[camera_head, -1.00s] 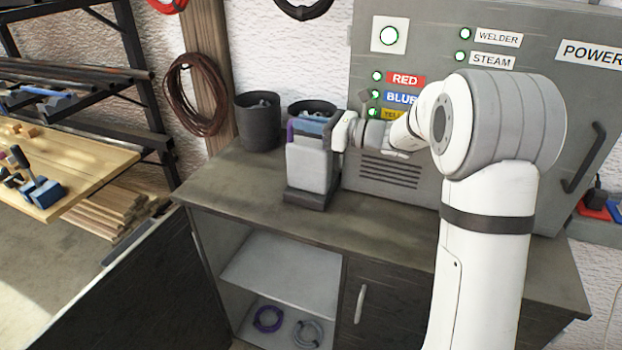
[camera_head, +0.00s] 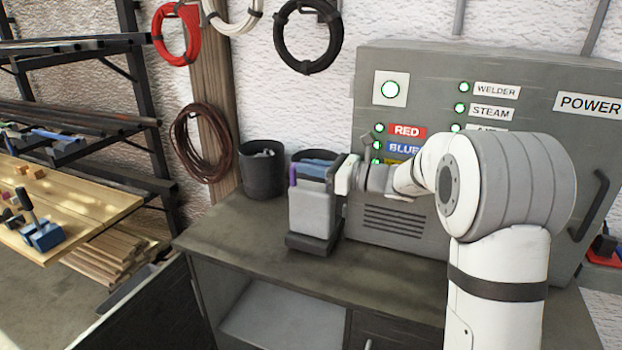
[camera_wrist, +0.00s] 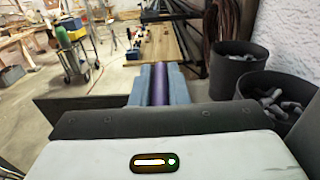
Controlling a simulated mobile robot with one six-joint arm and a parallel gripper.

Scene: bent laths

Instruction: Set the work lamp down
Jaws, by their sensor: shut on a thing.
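The work lamp (camera_head: 312,212) is a light grey upright box with a dark foot, at the back of the workbench in the head view. Its foot appears to rest on the bench top; any small gap cannot be told. My gripper (camera_head: 312,173) reaches in from the right at the lamp's top, with blue fingers. In the wrist view my gripper (camera_wrist: 158,80) is shut on a purple bar, apparently the lamp's handle (camera_wrist: 158,88).
The workbench (camera_head: 220,238) is clear in front of the lamp. A dark bin (camera_head: 262,175) stands to the left, and another is behind the lamp. A grey power cabinet (camera_head: 400,215) stands to the right. A wooden table (camera_head: 75,205) lies at far left.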

